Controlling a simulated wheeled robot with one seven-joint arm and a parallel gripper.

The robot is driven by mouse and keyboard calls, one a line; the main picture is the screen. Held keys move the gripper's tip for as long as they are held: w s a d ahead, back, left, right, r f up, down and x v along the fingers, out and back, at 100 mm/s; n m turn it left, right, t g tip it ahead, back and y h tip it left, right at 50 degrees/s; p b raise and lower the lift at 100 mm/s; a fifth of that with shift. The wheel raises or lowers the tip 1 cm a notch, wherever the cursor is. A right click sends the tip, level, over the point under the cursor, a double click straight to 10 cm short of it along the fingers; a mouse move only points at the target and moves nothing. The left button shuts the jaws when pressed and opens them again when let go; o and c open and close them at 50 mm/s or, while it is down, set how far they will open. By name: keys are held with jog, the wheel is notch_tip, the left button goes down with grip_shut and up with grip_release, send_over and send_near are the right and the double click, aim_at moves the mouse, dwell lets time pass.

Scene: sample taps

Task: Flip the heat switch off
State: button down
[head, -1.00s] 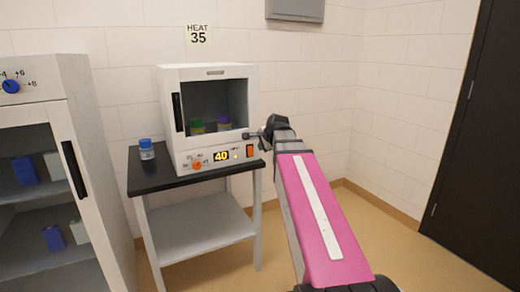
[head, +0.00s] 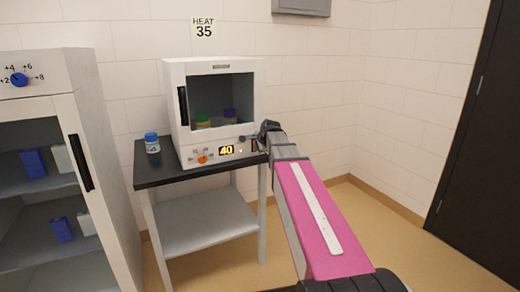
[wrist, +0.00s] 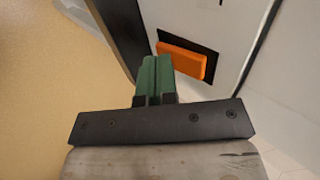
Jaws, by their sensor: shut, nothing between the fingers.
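The heat switch is an orange rocker in a dark recess at the right end of the incubator's front panel. In the wrist view the switch (wrist: 182,60) shows just right of my fingertips; its left end is close to them, and I cannot tell whether they touch. My gripper (wrist: 157,62) has green fingers, shut together and empty. In the head view my gripper (head: 244,138) is at the panel's right end and the arm partly hides the switch (head: 253,146). The white incubator (head: 176,80) has a display (head: 227,150) reading 40 and an orange knob (head: 202,159).
The incubator stands on a black-topped table (head: 160,178) with a blue-capped bottle (head: 152,143) at left. A sign (head: 204,27) reads HEAT 35. A white cabinet (head: 110,170) stands left. Floor (head: 350,215) at right is clear.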

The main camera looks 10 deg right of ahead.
jog(key=shift+f, duration=0.1)
jog(key=shift+w+a, duration=0.1)
jog(key=shift+w, duration=0.05)
dwell(0.3)
jog(key=shift+w+r, duration=0.1)
jog(key=shift+r, duration=0.75)
jog(key=s+f+v, duration=0.1)
jog(key=v, duration=1.2)
jog(key=shift+s+d+f, duration=0.3)
jog(key=shift+s, duration=0.2)
jog(key=shift+f, duration=0.1)
